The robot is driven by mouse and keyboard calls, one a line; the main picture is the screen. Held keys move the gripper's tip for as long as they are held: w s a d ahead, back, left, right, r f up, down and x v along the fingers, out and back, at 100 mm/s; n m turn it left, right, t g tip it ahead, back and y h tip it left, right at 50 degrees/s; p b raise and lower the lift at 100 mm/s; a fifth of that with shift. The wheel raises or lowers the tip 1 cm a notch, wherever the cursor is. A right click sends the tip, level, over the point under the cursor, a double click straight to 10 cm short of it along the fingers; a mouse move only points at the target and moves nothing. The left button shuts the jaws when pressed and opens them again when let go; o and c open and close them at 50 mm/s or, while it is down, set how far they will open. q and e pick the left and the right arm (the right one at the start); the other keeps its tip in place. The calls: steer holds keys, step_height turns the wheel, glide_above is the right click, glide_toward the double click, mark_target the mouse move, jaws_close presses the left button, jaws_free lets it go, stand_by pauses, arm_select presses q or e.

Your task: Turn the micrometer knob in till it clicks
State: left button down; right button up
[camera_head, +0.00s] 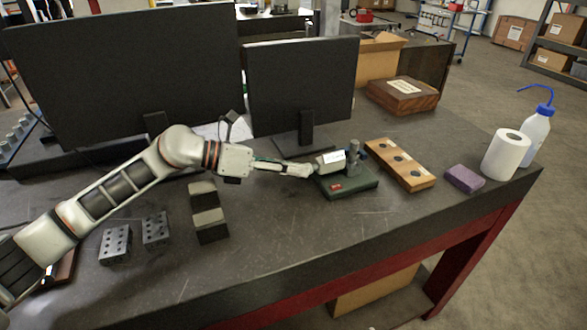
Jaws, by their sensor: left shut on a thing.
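The micrometer (333,158) is a light, barrel-shaped piece with a white label, lying level above a dark green base (352,187) on the bench. A grey upright part (353,153) stands at its right end. My left gripper (308,170) reaches in from the left and is shut on the micrometer knob at the left end of the barrel. The fingers cover the knob, so its own shape is hidden. My right gripper is not in this view.
Two monitors (300,85) stand behind the micrometer. A wooden block with dark holes (397,163) lies close to its right, then a purple block (464,179), a paper roll (505,155) and a wash bottle (537,130). Drilled metal blocks (155,230) lie at front left.

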arm_select(q)
steer(key=shift+r+m+t, duration=0.1)
steer(key=shift+m+t, duration=0.2)
steer(key=shift+m, duration=0.3)
steer(key=c, duration=1.9)
jaws_free()
steer(key=v, duration=1.2)
steer(key=shift+s+r, duration=0.1)
steer(key=shift+s, duration=0.05)
